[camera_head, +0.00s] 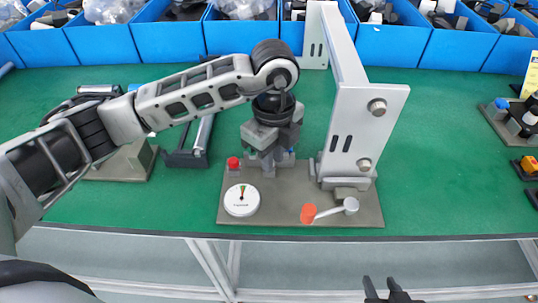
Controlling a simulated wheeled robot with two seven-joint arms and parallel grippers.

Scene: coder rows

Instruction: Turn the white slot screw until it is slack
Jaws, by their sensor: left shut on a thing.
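My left arm comes in from the left, and my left gripper (272,150) points down over the grey base plate (290,211), beside the white frame (350,120). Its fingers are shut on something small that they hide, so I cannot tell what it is. I cannot make out a white slot screw, as the gripper covers that spot. A white round dial (241,200) with a red and green mark lies on the plate in front of the gripper. My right gripper (382,289) shows at the bottom edge, its dark fingers apart and empty.
A red button (233,163) sits left of the gripper, and a lever with an orange end (308,213) lies at the front of the plate. Blue bins (170,42) line the back.

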